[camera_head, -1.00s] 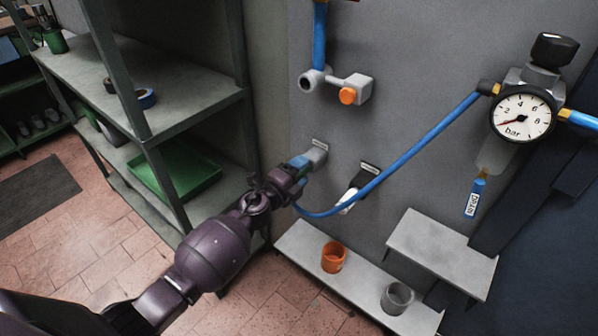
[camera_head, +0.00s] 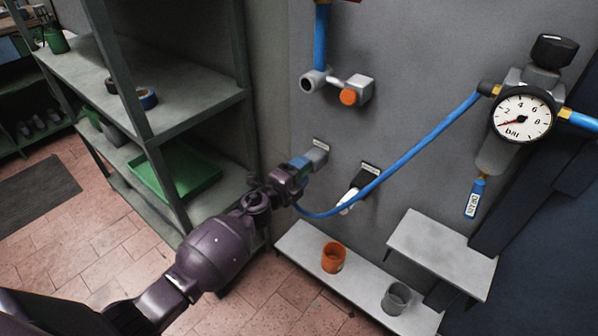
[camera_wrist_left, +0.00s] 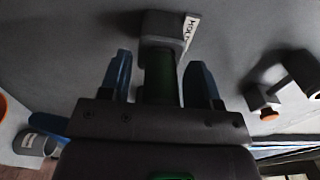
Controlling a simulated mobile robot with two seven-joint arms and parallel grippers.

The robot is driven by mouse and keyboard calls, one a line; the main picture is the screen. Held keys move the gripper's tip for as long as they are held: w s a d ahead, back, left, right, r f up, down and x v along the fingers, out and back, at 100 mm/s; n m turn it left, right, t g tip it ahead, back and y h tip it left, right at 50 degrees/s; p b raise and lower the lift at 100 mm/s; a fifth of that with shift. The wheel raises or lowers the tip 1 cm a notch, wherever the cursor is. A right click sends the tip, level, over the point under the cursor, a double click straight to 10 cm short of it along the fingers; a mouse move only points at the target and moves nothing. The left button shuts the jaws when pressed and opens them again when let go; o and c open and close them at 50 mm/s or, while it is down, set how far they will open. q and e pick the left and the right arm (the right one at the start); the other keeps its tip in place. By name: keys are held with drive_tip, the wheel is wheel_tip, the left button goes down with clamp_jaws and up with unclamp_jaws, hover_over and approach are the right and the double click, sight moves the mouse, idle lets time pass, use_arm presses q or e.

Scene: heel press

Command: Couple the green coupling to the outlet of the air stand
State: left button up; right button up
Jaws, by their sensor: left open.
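The green coupling (camera_wrist_left: 158,82) shows in the left wrist view, its far end at a grey wall holder (camera_wrist_left: 163,27) with a white label. My left gripper (camera_wrist_left: 159,82) is open, with one blue fingertip on each side of the coupling and gaps between. In the head view my left gripper (camera_head: 301,163) is at the grey holder (camera_head: 317,155) and hides the coupling. The outlet (camera_head: 334,84) is a grey wall fitting with a round opening and an orange button, above the holder; it also shows in the wrist view (camera_wrist_left: 266,101). My right gripper is not in view.
A blue hose (camera_head: 400,158) runs from the pressure gauge (camera_head: 523,112) down to my left gripper. A white coupling (camera_head: 347,200) hangs in a second holder. An orange cup (camera_head: 333,257) and a grey cup (camera_head: 396,298) stand on the low ledge. Metal shelves (camera_head: 180,105) stand left.

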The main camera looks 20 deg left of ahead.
use_arm(q)
drive_tip(key=shift+w+d+r, duration=0.1)
drive_tip(key=shift+w+r, duration=0.1)
drive_tip(key=shift+r, duration=0.25)
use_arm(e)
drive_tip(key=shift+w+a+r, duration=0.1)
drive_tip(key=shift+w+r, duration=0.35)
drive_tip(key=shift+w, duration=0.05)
use_arm(q)
clamp_jaws()
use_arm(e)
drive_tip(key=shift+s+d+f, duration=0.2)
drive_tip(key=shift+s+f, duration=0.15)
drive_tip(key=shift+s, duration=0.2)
use_arm(q)
drive_tip(key=shift+s, duration=0.1)
